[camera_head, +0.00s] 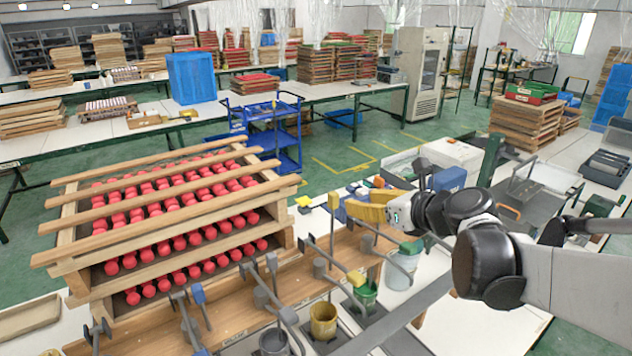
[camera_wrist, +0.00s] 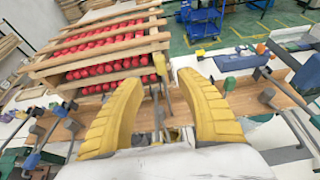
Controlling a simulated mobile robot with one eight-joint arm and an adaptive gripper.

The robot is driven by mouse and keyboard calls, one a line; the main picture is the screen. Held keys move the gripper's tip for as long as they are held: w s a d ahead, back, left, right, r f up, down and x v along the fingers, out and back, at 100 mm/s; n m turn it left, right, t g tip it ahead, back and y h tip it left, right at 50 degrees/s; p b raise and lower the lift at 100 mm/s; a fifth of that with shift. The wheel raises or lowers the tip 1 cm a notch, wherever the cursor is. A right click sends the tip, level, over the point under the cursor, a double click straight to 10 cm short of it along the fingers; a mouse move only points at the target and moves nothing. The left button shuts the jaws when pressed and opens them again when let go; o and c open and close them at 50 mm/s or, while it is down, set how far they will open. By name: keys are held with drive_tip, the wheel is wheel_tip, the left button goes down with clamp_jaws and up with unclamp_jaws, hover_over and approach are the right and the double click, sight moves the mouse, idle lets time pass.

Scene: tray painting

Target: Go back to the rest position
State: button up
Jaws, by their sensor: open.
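My gripper (camera_head: 368,208) is in the head view, right of centre, with yellow fingers above the wooden plank of the work table. In the wrist view my gripper (camera_wrist: 168,92) shows two yellow ribbed fingers spread apart with nothing between them. It is open and empty. My dark and white arm reaches in from the right of the head view. In the head view the stacked wooden trays (camera_head: 170,262) with rows of red pieces stand to the left, apart from my gripper. They also show beyond the fingers in the wrist view (camera_wrist: 98,40).
Several clamps and levers (camera_head: 262,290) stand along the wooden plank (camera_head: 345,250) below my gripper. A yellow pot (camera_head: 323,320), a green pot (camera_head: 365,292) and a pale bucket (camera_head: 403,266) sit near it. A blue cart (camera_head: 270,130) stands behind on the green floor.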

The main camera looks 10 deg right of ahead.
drive_tip(key=s+a+f+n+g+h+b, duration=0.2)
drive_tip(key=s+f+n+b, duration=0.6)
drive_tip(key=s+f+n, duration=0.3)
drive_tip(key=s+a+f+n+g+h+b, duration=0.2)
drive_tip(key=s+f+n+b, duration=0.5)
drive_tip(key=n, duration=1.3)
drive_tip(key=s+f+g+h, duration=0.1)
drive_tip(key=s+f, duration=0.2)
drive_tip(key=f, duration=0.3)
drive_tip(key=shift+s+f+n+g+b, duration=0.3)
drive_tip(key=shift+s+b, duration=0.05)
drive_tip(key=shift+b, duration=0.05)
